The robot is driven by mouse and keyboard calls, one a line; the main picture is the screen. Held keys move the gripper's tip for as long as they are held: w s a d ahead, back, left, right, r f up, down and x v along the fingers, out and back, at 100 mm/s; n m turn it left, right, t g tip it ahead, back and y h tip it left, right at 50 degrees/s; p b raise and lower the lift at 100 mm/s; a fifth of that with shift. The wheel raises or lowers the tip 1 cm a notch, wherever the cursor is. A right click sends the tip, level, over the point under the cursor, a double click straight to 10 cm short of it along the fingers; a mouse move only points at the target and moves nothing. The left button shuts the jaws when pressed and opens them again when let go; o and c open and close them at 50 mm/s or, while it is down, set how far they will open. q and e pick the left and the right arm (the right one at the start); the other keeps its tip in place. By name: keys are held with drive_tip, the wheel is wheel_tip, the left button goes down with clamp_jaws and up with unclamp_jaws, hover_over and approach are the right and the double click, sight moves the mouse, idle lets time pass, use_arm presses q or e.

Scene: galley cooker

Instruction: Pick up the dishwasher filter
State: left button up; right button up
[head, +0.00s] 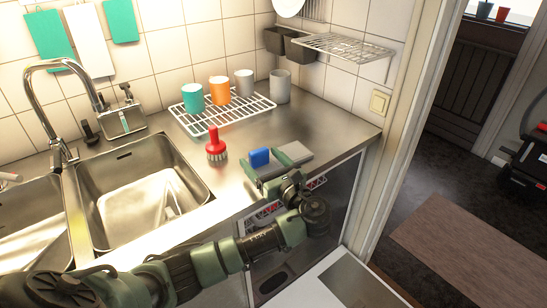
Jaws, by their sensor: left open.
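I cannot clearly identify the dishwasher filter. A flat grey piece (298,151) lies on the steel counter near its right front edge, partly hidden by my left gripper, and I cannot tell whether it is the filter. My left gripper (270,167) is open over the counter's front edge, beside the grey piece. A small blue block (259,156) shows just beyond or between its fingers; contact cannot be told. My right gripper is not in view.
A red brush (216,147) stands left of the gripper. A white rack (220,112) with several cups is behind. The sink (140,190) is left. Below the counter is an open appliance front, with a white panel (345,285) low in front. A wire shelf (342,46) hangs on the wall.

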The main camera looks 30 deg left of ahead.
sight(257, 150)
use_arm(q)
drive_tip(key=shift+w+a, duration=0.25)
drive_tip(key=shift+a, duration=0.15)
drive_tip(key=x, duration=0.4)
drive_tip(key=shift+d+r, duration=0.1)
drive_tip(key=shift+w+p, duration=0.15)
drive_tip(key=shift+p, duration=0.15)
drive_tip(key=c, duration=1.7)
drive_tip(key=shift+o, duration=0.2)
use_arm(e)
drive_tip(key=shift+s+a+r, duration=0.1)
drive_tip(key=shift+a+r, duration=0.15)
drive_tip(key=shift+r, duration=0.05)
use_arm(q)
drive_tip(key=shift+r, duration=0.45)
wheel_tip(257, 150, up, 19)
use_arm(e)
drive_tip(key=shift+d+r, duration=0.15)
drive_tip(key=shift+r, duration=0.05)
